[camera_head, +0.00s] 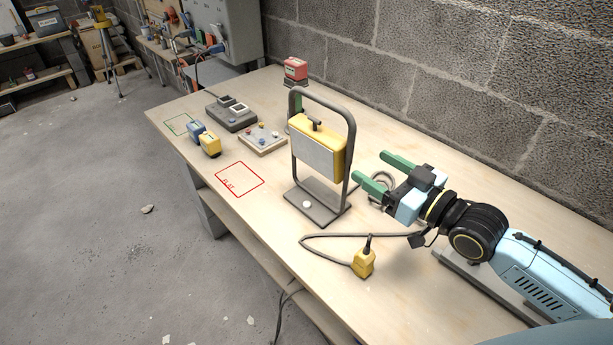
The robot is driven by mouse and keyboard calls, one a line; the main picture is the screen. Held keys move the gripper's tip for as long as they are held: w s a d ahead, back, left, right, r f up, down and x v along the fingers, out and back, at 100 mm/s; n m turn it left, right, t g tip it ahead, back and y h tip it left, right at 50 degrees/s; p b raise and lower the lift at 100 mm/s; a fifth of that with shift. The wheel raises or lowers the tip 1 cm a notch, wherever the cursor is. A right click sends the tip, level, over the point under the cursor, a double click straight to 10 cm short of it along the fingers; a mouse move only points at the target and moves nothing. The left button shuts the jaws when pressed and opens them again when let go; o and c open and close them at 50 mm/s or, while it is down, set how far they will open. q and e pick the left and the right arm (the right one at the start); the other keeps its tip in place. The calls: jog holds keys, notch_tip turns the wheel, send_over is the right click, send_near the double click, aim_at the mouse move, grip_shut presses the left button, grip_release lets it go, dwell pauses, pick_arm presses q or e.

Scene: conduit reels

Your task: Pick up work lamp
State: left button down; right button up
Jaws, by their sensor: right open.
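The work lamp (318,150) stands upright on the workbench, with a yellow housing, a pale front panel and a grey tubular frame on a flat base. Its grey cable lies on the bench and leads toward a yellow box (363,263) in front. My right gripper (375,172) comes in from the right with its two green fingers apart and nothing between them. The fingers point at the lamp's right side, and a gap shows between them and the frame. My left gripper is not in view.
A red item (295,69) stands behind. A block wall (450,70) bounds the back.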

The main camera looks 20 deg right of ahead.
aim_at(326, 133)
jog(key=x, duration=0.8)
jog(key=shift+w+r, duration=0.1)
jog(key=shift+w, duration=0.2)
jog(key=shift+a+r+b+x, duration=0.15)
jog(key=shift+b+x, duration=0.1)
jog(key=shift+x, duration=1.1)
jog(key=shift+a+r+b+x, duration=0.1)
jog(key=shift+r+b+x, duration=0.1)
jog(key=shift+x, duration=1.15)
jog(key=shift+s, duration=0.1)
grip_shut()
jog(key=shift+d+r, duration=0.1)
jog(key=shift+r, duration=0.2)
